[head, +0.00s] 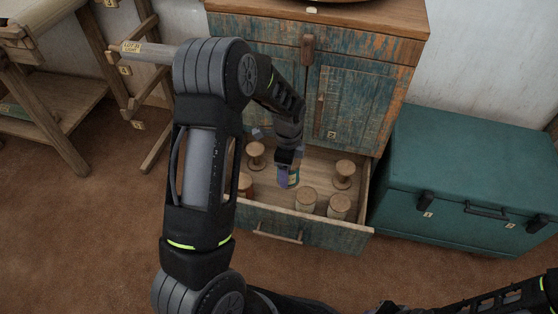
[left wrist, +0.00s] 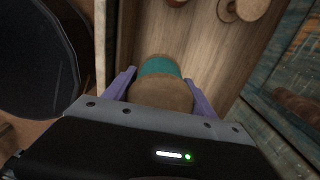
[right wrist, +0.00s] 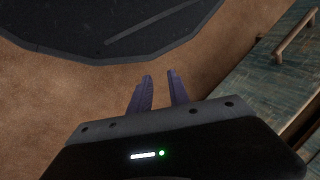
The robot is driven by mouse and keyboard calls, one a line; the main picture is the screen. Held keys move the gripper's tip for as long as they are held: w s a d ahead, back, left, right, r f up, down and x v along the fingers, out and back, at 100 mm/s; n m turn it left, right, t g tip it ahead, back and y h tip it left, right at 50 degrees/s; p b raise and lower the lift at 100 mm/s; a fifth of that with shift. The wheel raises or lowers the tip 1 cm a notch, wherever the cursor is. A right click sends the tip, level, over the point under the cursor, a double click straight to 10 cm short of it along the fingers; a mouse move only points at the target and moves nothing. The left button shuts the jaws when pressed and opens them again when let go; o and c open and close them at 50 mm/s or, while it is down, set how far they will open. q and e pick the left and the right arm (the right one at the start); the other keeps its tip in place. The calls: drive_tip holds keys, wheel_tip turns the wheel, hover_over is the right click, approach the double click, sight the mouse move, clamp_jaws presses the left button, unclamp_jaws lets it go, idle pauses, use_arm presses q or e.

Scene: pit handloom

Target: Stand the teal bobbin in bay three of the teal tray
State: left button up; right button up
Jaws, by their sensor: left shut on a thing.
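The teal bobbin (left wrist: 158,67) shows in the left wrist view as a wooden end with a band of teal thread. My left gripper (left wrist: 163,84) has its purple fingers on both sides of it and is shut on it. In the head view the left gripper (head: 287,180) reaches down into the open drawer, and only a sliver of the teal thread (head: 294,176) shows beside a finger. I cannot tell whether the bobbin touches the drawer floor. My right gripper (right wrist: 160,92) is empty, its purple fingers apart above the brown floor. I cannot make out the teal tray in these views.
The open drawer (head: 330,234) of the worn blue cabinet (head: 352,105) holds several other wooden bobbins (head: 344,174). A closed teal chest (head: 470,150) stands close at its right. A wooden loom frame (head: 140,75) is at the left. Brown floor lies clear in front.

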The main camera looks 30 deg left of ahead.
use_arm(q)
drive_tip(key=d+r+n+p, duration=0.6)
drive_tip(key=r+n+p, duration=0.1)
drive_tip(key=r, duration=0.3)
drive_tip(key=d+r+n+p, duration=0.6)
drive_tip(key=r+n+p, duration=0.1)
drive_tip(key=r+p, duration=0.3)
drive_tip(key=shift+s+d+r+p, duration=0.3)
drive_tip(key=shift+d+r, duration=0.05)
drive_tip(key=shift+r, duration=0.05)
drive_tip(key=shift+d, duration=0.1)
